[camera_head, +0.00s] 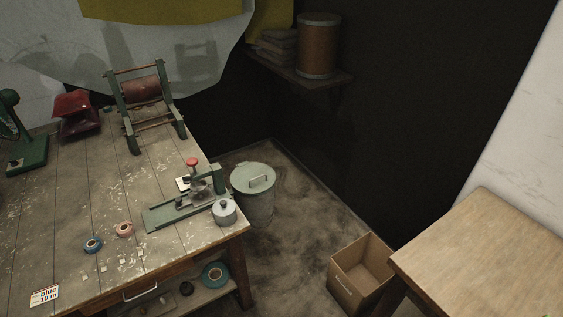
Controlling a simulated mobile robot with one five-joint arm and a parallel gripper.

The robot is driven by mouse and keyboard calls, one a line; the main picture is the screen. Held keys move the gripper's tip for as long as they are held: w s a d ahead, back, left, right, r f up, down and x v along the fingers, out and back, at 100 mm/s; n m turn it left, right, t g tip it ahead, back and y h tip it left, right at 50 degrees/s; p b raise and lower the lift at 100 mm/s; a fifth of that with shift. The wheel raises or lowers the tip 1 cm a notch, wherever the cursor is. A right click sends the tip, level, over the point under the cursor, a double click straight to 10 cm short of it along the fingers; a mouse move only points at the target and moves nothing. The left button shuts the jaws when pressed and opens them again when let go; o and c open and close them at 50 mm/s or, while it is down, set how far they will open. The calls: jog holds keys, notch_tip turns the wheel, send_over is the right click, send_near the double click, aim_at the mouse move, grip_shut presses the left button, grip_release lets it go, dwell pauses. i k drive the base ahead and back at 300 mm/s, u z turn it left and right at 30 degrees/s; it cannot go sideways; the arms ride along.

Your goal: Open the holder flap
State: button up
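No part clearly reads as the holder flap, and I cannot tell which device bears it. A low green device (178,213) with a red knob (192,162) stands near the right edge of the wooden workbench (60,240). Metal parts sit around its middle, too small to tell open from shut. A green frame (127,118) holding a reddish-brown roller (141,90) stands at the back of the bench. A card (44,296) reads "blue 10 m". My gripper is not in view.
A grey lidded pot (224,211) stands at the bench's right corner. A lidded bin (254,190) and an open cardboard box (361,270) stand on the floor. A second table (490,255) is at right. Floor between the tables is mostly clear.

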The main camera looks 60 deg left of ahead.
aim_at(252, 173)
jog(key=u, duration=0.15)
jog(key=i, duration=0.25)
jog(key=u, duration=0.65)
jog(key=k, duration=0.15)
jog(key=u, duration=2.45)
jog(key=i, duration=1)
jog(key=u, duration=0.25)
